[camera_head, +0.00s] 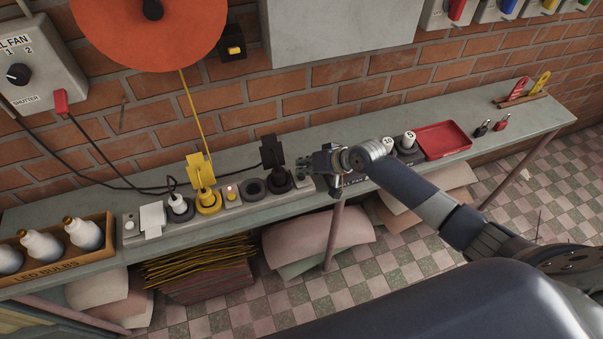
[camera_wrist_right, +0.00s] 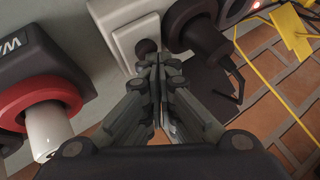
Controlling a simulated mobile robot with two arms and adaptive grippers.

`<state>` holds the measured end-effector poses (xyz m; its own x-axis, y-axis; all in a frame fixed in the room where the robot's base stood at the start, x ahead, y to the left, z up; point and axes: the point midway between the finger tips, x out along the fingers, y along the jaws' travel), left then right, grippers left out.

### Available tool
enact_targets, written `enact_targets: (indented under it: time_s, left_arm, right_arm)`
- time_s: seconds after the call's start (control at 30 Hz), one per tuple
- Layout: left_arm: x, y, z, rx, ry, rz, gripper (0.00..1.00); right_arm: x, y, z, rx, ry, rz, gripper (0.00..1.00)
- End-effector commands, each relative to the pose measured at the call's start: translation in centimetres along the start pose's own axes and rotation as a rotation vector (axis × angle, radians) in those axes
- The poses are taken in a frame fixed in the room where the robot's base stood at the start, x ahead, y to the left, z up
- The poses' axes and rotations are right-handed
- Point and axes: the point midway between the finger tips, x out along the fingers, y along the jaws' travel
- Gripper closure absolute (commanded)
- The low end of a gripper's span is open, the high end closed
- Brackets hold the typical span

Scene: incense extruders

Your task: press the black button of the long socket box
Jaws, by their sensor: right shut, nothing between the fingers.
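The long socket box (camera_head: 226,213) lies on the grey shelf, with plugs and sockets along it. Its right end is by my right gripper (camera_head: 312,163). In the right wrist view a pale plate (camera_wrist_right: 124,40) at the box's end carries a round black button (camera_wrist_right: 146,48). My right gripper (camera_wrist_right: 158,65) is shut and empty, with its fingertips right at the button's edge; I cannot tell whether they touch it. My left gripper is not in view.
A black plug (camera_head: 272,152) stands in the socket left of the gripper; a yellow plug (camera_head: 202,180) is farther left. A red-ringed device (camera_wrist_right: 45,98) sits close to the gripper's other side. A red tray (camera_head: 442,140) and padlocks (camera_head: 491,126) lie to the right.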

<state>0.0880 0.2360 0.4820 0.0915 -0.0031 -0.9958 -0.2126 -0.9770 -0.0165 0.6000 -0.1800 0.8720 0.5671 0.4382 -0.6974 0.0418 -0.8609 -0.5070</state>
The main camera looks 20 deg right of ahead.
Motion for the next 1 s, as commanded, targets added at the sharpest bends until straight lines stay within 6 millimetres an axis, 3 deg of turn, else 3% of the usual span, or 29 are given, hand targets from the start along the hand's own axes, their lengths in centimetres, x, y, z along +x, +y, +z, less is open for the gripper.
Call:
enact_targets:
  time_s: [0.43, 1.0]
  left_arm:
    - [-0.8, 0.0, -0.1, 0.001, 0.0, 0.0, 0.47]
    - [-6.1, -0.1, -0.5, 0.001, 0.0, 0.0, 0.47]
  right_arm:
    - [-0.5, -0.4, -0.4, 0.0, 0.001, 0.0, 1.0]
    - [-4.4, -3.2, -3.2, 0.001, 0.0, 0.0, 1.0]
